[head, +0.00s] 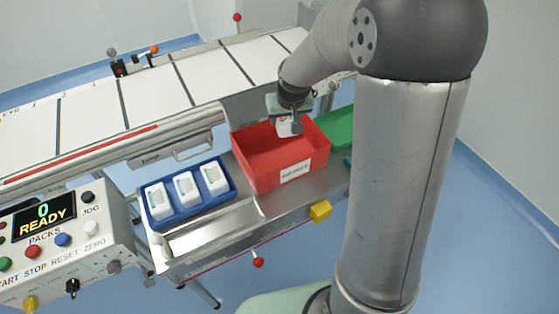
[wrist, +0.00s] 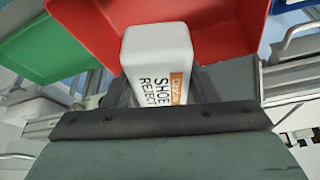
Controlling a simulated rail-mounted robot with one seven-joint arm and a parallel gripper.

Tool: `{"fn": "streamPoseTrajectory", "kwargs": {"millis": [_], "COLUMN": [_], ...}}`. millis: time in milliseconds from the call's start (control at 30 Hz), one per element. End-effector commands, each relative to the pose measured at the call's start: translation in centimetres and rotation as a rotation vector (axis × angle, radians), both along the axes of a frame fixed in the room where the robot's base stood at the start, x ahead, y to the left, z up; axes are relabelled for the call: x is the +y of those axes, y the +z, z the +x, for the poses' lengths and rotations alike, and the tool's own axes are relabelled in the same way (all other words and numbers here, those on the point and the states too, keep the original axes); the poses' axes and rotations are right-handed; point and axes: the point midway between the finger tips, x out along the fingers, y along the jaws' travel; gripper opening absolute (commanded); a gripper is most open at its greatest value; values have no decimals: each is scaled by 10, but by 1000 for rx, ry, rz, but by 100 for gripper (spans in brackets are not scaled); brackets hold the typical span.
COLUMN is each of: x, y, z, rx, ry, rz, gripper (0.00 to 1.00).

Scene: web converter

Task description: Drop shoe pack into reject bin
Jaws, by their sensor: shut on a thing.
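The shoe pack (wrist: 157,55) is a white box with an orange patch and the print "SHOE REJECT" in the wrist view. My gripper (head: 291,117) is shut on the pack, with a dark finger on either side of it. In the head view the pack (head: 285,128) shows small and white below my gripper, over the red reject bin (head: 268,177). The bin is an open red box with a white label on its front wall. In the wrist view the red bin (wrist: 235,30) lies behind the pack. The pack appears held above the bin's floor; the exact height is unclear.
A blue tray (head: 178,220) with three white packs stands left of the red bin. A green bin (head: 338,130) is to its right, partly behind my arm. A conveyor (head: 150,95) runs behind. A control panel reading "READY" (head: 44,222) is at lower left.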

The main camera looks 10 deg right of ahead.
Motion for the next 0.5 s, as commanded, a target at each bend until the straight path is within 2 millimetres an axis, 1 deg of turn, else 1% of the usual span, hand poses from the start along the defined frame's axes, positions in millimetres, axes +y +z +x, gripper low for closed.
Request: {"fn": "streamPoseTrajectory", "kwargs": {"millis": [167, 500], "x": [0, 0], "y": [-11, -51], "z": [0, 0], "rx": [1, 1], "ry": [0, 1], "rz": [0, 0], "gripper": [26, 26]}}
